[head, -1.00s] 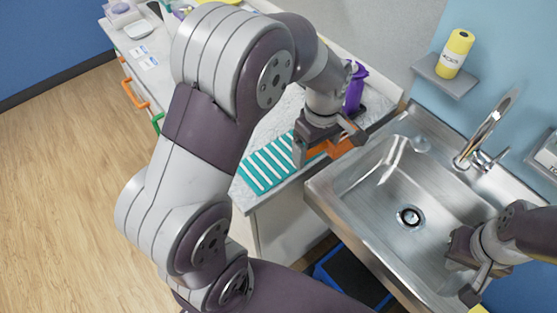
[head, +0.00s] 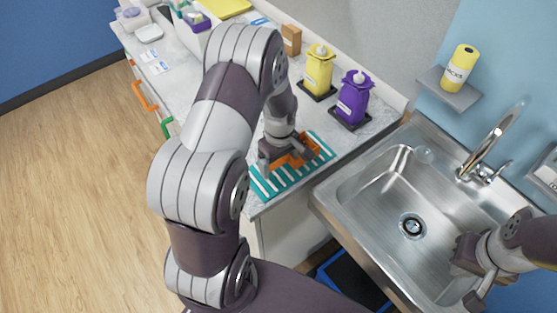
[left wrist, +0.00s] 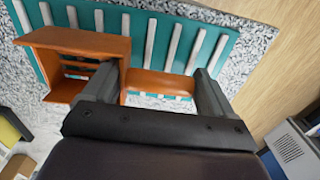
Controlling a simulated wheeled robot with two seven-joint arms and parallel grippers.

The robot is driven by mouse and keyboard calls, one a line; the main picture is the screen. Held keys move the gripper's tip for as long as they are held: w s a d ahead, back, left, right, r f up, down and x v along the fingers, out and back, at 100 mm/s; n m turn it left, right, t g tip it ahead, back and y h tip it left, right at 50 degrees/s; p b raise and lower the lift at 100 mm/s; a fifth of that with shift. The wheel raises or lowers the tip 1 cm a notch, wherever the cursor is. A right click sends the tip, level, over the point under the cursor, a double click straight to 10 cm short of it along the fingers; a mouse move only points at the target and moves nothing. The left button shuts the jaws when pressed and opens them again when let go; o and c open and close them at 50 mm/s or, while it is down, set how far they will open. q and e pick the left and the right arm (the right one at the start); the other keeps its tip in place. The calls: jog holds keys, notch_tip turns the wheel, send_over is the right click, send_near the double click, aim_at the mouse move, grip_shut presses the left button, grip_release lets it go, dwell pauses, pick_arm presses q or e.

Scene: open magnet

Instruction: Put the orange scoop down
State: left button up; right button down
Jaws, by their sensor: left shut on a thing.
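The orange scoop (head: 306,152) is over the teal-and-white striped mat (head: 265,187) on the counter. My left gripper (head: 284,162) is shut on it. In the left wrist view the scoop's open box end (left wrist: 85,42) lies to the left and its handle (left wrist: 160,83) spans between the two fingers (left wrist: 160,90). The striped mat (left wrist: 215,50) is close behind it; I cannot tell whether the scoop touches it. In the head view the gripper hides part of the scoop. My right gripper (head: 468,281) is empty over the sink's near right side, its fingers apart.
A purple bottle (head: 354,98) and a yellow bottle (head: 318,70) stand on dark trays behind the mat. A small brown block (head: 291,40) is farther back. The steel sink (head: 375,205) with its faucet (head: 490,145) is to the right. A shelf holds a yellow cylinder (head: 460,68).

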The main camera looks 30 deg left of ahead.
pick_arm(q)
jog(key=shift+f, duration=0.2)
jog(key=o, duration=0.9)
jog(key=shift+o, duration=0.2)
jog(key=shift+r, duration=0.35)
notch_tip(320, 180, up, 11)
jog(key=b, duration=0.2)
jog(key=s+d+m+t, duration=0.1)
jog(key=s+d+m, duration=0.8)
jog(key=m, duration=0.4)
jog(key=shift+s+f+m+t, duration=0.15)
jog(key=shift+s+m+t, duration=0.15)
jog(key=shift+s, duration=0.4)
